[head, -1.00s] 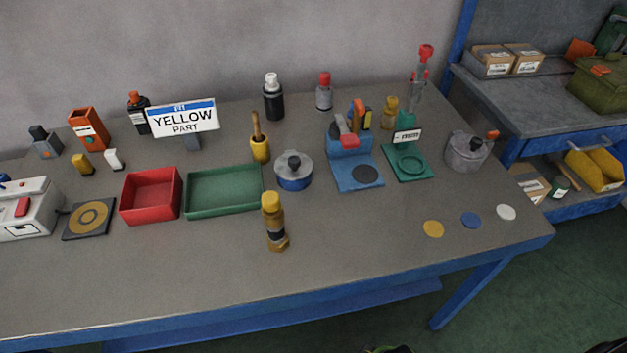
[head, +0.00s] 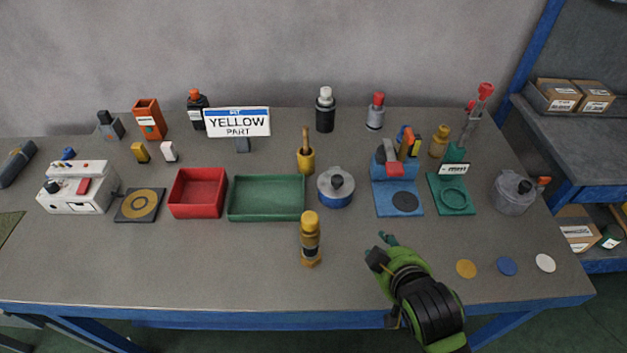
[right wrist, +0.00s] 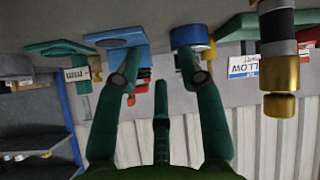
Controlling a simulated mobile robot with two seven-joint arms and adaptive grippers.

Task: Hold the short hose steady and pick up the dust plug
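The short hose (head: 310,250) stands upright on the bench in front of the green tray, with a gold base and a dark band. A yellow cap, apparently the dust plug (head: 310,221), sits on its top. In the right wrist view, which is upside down, the hose (right wrist: 277,45) hangs at the upper right with the yellow plug (right wrist: 279,105) at its lower end. My right gripper (head: 381,248) is to the right of the hose, apart from it. Its green fingers (right wrist: 165,78) are spread and empty. My left gripper is not in view.
A red tray (head: 197,211) and a green tray (head: 266,214) lie behind the hose. A blue-rimmed pot (head: 336,198), a blue stand (head: 399,210) and a green stand (head: 466,208) stand behind my right gripper. Three discs lie at the right. The front left of the bench is clear.

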